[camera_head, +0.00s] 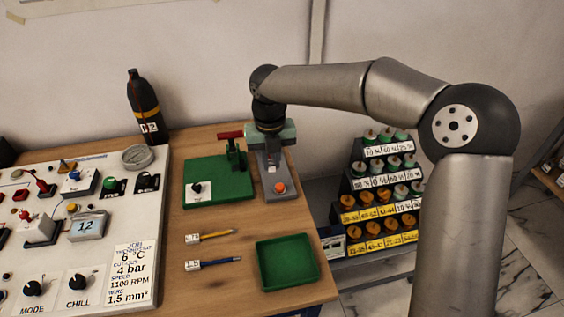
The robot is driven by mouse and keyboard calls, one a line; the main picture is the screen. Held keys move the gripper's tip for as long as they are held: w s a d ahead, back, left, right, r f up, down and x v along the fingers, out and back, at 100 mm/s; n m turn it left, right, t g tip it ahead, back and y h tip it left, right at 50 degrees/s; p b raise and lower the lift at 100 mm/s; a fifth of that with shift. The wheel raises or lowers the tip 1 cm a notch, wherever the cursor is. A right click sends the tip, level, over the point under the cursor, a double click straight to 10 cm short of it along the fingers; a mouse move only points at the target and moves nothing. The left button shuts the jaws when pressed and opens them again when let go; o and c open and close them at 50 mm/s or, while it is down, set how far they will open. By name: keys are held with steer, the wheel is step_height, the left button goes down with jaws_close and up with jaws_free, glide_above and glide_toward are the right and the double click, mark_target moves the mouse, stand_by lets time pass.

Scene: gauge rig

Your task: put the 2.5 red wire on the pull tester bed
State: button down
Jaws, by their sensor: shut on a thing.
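My gripper (271,160) points down at the back of the table, over a grey unit (283,190) with an orange knob. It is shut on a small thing. Only a red and white bit (271,168) shows there, which looks like the tagged red wire; its size mark is not readable and most of it is hidden. A green base plate (212,172) carries a post with a red handle and a white-labelled dial, just left of the grey unit. I cannot tell for sure which surface is the pull tester bed, or whether the wire touches it.
A yellow wire (215,235) and a blue wire tagged 1.5 (215,264) lie in front of the green plate. An empty green tray (287,262) is at front right. A control panel (85,235) fills the left. A dark bottle (146,108) stands behind; a stepped rack (380,190) stands right.

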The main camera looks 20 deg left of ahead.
steer(key=p, duration=0.2)
glide_above(276, 175)
step_height(276, 175, down, 7)
steer(key=shift+s+r, duration=0.1)
steer(key=shift+f, duration=1.7)
steer(key=shift+f, duration=0.1)
steer(key=c, duration=1.4)
jaws_free()
step_height(276, 175, up, 12)
steer(key=shift+r+b, duration=0.15)
steer(key=shift+b, duration=0.45)
